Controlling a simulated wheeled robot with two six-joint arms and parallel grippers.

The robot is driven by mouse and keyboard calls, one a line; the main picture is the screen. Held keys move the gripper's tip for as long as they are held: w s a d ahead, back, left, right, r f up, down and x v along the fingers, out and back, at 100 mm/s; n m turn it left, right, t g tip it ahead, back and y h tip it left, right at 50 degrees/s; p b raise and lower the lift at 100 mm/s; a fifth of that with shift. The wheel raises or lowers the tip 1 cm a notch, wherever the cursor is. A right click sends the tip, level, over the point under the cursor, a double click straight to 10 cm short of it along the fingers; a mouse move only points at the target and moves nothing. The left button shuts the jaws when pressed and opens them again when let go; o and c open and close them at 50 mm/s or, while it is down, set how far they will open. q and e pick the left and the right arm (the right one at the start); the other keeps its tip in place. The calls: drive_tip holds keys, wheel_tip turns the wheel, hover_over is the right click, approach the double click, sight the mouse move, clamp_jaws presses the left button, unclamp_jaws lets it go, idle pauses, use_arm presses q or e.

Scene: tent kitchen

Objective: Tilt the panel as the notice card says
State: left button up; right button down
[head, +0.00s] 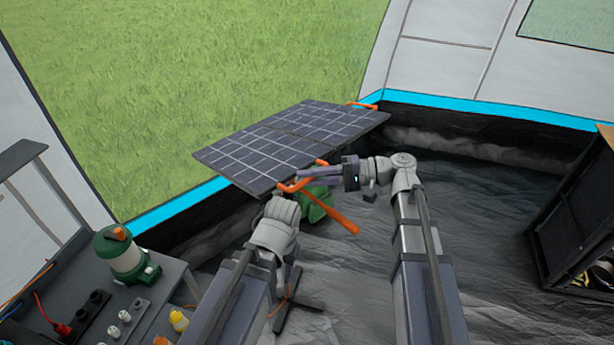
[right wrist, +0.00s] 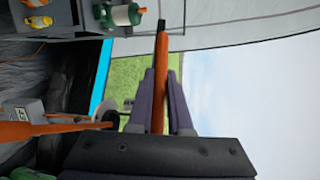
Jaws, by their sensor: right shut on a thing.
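The dark solar panel (head: 290,140) is tilted, standing near the tent's open side. It has orange handles (head: 291,187) on its near edge and another at its far corner. My right gripper (head: 306,177) is at the near edge, its fingers shut on an orange bar. The right wrist view shows this orange bar (right wrist: 162,45) between the two dark fingers. A longer orange lever (head: 340,218) slants down below them. My left arm reaches up to just below the panel's near edge; its fingers are hidden. I see no readable notice card.
A grey side table at the left holds a green lantern (head: 125,255), a strip with knobs (head: 118,328) and yellow bottles (head: 179,320). A green object (head: 315,205) is under the panel. A dark open cabinet (head: 560,230) stands at the right.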

drive_tip(key=c, duration=0.9)
unclamp_jaws()
drive_tip(key=shift+o, duration=0.2)
drive_tip(key=d+r+p, duration=0.1)
drive_tip(key=d, duration=0.6)
drive_tip(key=shift+s+d, duration=0.2)
drive_tip(key=shift+d, duration=0.15)
drive_tip(key=shift+r, duration=0.15)
